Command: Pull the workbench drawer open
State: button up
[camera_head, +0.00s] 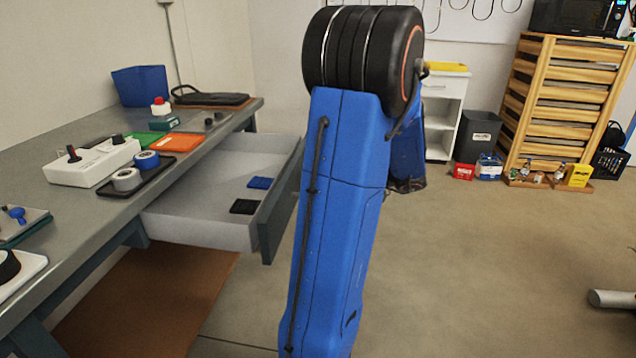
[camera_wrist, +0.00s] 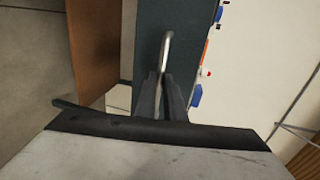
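The workbench drawer (camera_head: 205,222) stands well pulled out from under the grey workbench (camera_head: 75,208) in the head view. Its dark front panel (camera_head: 283,205) faces my blue arm, which hides the handle and my gripper there. In the wrist view the dark drawer front (camera_wrist: 148,30) carries a silver bar handle (camera_wrist: 167,42). My gripper (camera_wrist: 161,76) has its two dark fingers close together, one on each side of the handle, and appears shut on it. The exact contact is small and partly hidden.
A blue block (camera_head: 259,183) and a black block (camera_head: 244,206) lie in the drawer. The bench top holds a white control box (camera_head: 92,163), tape rolls and a blue bin (camera_head: 141,86). A brown mat (camera_head: 140,300) lies below.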

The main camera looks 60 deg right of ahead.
jog(key=o, duration=0.4)
jog(key=v, duration=1.7)
jog(key=shift+s, duration=0.25)
